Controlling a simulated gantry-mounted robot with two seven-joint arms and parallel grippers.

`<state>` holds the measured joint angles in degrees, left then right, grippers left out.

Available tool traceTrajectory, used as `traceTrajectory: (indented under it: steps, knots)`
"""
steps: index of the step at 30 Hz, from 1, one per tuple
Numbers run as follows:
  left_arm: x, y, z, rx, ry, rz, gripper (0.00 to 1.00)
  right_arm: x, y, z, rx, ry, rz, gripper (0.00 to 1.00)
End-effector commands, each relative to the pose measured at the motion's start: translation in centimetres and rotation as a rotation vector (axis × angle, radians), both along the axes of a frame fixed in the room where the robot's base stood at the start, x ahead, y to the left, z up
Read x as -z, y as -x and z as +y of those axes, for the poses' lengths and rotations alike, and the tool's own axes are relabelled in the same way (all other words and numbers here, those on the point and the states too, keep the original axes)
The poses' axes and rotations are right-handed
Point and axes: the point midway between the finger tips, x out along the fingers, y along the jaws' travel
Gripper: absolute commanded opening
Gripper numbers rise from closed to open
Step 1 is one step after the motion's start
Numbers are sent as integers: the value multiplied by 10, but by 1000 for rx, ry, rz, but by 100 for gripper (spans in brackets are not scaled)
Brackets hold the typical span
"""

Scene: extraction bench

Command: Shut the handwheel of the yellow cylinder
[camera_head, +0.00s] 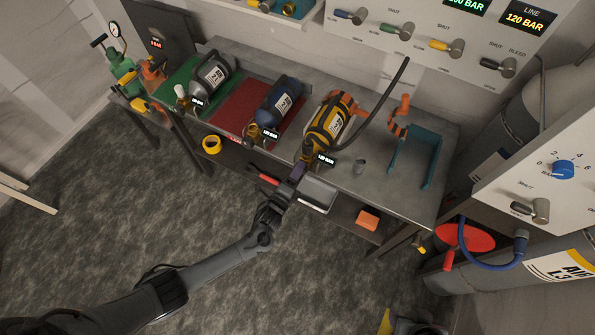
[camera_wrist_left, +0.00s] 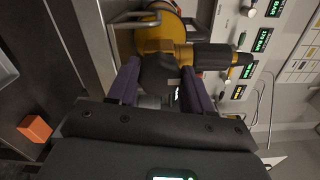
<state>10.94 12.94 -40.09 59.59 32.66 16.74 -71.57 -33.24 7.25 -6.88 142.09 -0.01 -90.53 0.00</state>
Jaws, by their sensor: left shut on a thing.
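The yellow cylinder (camera_head: 328,122) lies on the metal bench with its valve end toward the front edge. It also shows in the wrist view (camera_wrist_left: 160,38), with brass valve parts at its end. My left gripper (camera_head: 298,172) reaches in from the front at that valve end. In the wrist view its two purple fingers (camera_wrist_left: 160,80) stand on either side of the dark handwheel (camera_wrist_left: 158,72) and are shut on it. The fingers hide the handwheel's sides, and its turned position cannot be told. My right gripper is not in view.
A blue cylinder (camera_head: 279,100) and a grey cylinder (camera_head: 213,75) lie to the left on red and green mats. A black hose (camera_head: 385,100) arches beside the yellow cylinder. An orange block (camera_head: 367,219) sits on the lower shelf. Valve panels stand behind and at right.

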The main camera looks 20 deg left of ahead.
Motion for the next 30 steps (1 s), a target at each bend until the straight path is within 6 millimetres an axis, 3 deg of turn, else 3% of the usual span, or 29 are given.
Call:
traceTrajectory:
  steps: [11, 12, 16, 26, 30]
  knots:
    - [1, 0, 1, -1, -8, 2, 19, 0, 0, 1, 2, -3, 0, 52]
    - [1, 0, 1, -1, -8, 2, 54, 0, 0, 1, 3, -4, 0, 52]
    - [1, 0, 0, 0, -7, 1, 74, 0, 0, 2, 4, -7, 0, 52]
    - [0, 2, 0, 0, -5, 0, 76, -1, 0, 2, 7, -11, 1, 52]
    - [0, 12, 1, 1, -5, 1, 76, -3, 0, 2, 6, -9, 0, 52]
